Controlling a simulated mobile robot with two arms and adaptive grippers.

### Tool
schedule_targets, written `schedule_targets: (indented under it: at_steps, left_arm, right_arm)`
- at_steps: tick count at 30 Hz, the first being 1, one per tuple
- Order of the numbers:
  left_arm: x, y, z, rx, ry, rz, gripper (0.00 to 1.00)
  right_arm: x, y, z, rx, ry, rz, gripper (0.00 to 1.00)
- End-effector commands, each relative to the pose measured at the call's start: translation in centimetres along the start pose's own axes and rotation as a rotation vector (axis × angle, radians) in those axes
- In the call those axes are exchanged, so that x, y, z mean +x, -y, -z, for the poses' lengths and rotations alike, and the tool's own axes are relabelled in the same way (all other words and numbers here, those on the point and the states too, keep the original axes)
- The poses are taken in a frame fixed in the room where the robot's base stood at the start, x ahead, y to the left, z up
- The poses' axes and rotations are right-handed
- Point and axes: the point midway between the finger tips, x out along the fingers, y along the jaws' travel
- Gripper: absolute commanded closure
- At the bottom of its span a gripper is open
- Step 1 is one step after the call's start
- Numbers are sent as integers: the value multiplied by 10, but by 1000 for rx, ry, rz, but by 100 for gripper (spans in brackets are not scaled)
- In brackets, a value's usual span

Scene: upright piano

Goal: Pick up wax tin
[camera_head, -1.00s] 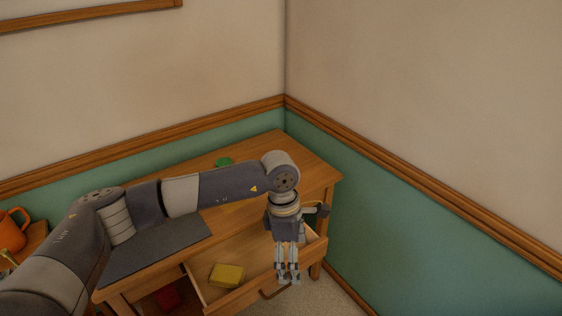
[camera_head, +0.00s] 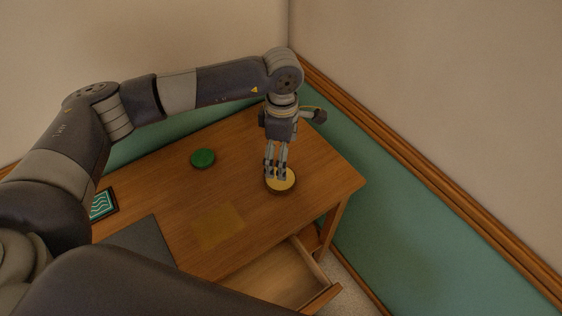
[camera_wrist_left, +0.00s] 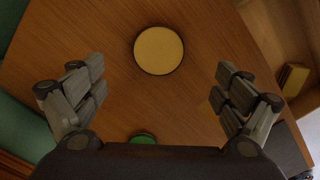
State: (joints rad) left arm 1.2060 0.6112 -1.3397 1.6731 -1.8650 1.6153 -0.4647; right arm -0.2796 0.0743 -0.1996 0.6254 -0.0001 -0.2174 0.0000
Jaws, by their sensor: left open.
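A round tin with a yellow top and dark rim, which looks like the wax tin (camera_head: 283,186), lies flat on the wooden table. It also shows in the left wrist view as a yellow disc (camera_wrist_left: 159,50), ahead of the fingers. My left gripper (camera_head: 275,175) points down over the tin in the head view, its fingertips overlapping the tin's far edge. In the left wrist view my left gripper (camera_wrist_left: 160,92) is open with nothing between its fingers. I cannot tell the height left above the tin. My right gripper is not in view.
A round green object (camera_head: 203,158) lies left of the tin. A dark mat (camera_head: 142,247), a flat yellowish square (camera_head: 218,228) and a teal wavy-patterned item (camera_head: 103,204) are also on the table. The drawer (camera_head: 275,280) is open; a yellow block (camera_wrist_left: 293,79) shows in it.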

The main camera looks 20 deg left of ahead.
Motion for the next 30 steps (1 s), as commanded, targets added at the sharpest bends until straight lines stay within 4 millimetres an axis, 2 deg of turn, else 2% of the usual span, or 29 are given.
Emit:
schedule_targets:
  at_steps: [6,10,14,21,25,30]
  left_arm:
    - [35,1,0,0,-1,4,7]
    - [47,0,0,0,0,2,7]
    - [55,-1,0,1,0,2,7]
    - [87,-7,-1,0,0,5,7]
    - [99,-8,0,0,-1,1,7]
    - [102,-8,0,1,0,0,7]
  right_arm:
    - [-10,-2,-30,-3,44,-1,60]
    - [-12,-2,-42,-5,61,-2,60]
    - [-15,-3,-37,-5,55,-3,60]
    - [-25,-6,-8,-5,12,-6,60]
    - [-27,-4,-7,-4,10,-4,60]
    - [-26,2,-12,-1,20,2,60]
